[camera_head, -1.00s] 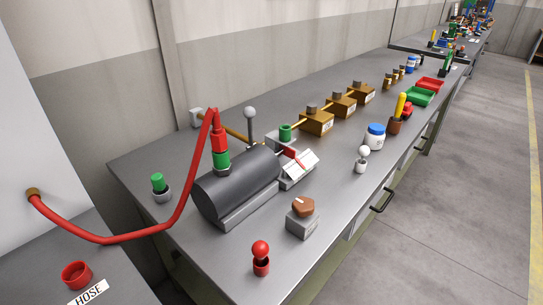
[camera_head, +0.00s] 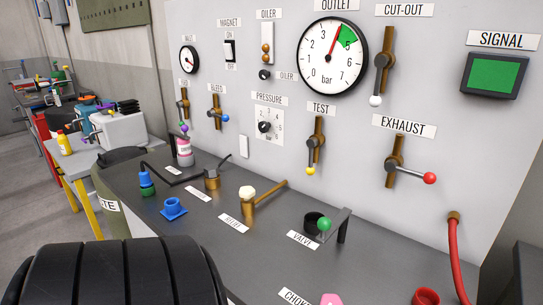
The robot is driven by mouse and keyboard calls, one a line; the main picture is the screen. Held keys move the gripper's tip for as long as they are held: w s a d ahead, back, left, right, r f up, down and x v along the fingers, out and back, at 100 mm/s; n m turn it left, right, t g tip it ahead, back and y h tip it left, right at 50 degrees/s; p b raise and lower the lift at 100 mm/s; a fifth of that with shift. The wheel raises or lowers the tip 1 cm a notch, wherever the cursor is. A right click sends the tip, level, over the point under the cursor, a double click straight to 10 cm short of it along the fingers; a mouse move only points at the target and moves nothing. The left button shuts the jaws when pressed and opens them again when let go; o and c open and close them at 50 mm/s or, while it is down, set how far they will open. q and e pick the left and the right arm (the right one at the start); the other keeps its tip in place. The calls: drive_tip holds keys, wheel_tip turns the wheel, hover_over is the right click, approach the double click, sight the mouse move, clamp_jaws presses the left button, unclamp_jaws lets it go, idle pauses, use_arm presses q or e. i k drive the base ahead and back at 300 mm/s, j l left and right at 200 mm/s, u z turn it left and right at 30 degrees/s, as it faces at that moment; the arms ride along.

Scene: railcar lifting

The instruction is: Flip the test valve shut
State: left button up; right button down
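The test valve (camera_head: 316,143) is on the grey panel under the TEST label (camera_head: 321,108). It has an upright brass pipe and a grey lever that hangs downward along the pipe. The lever ends in a yellow knob (camera_head: 311,170). Neither of my grippers is in view, and nothing touches the valve.
The exhaust valve (camera_head: 393,165) has its red-knobbed lever pointing right. The cut-out valve (camera_head: 384,60) has its white-knobbed lever down. The large gauge (camera_head: 331,58) reads near 4 to 5 bar. A green-knobbed valve (camera_head: 324,224) stands on the bench below. A black ridged shape (camera_head: 120,270) fills the lower left.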

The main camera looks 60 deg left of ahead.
sight(311, 143)
drive_tip(key=u, duration=1.6)
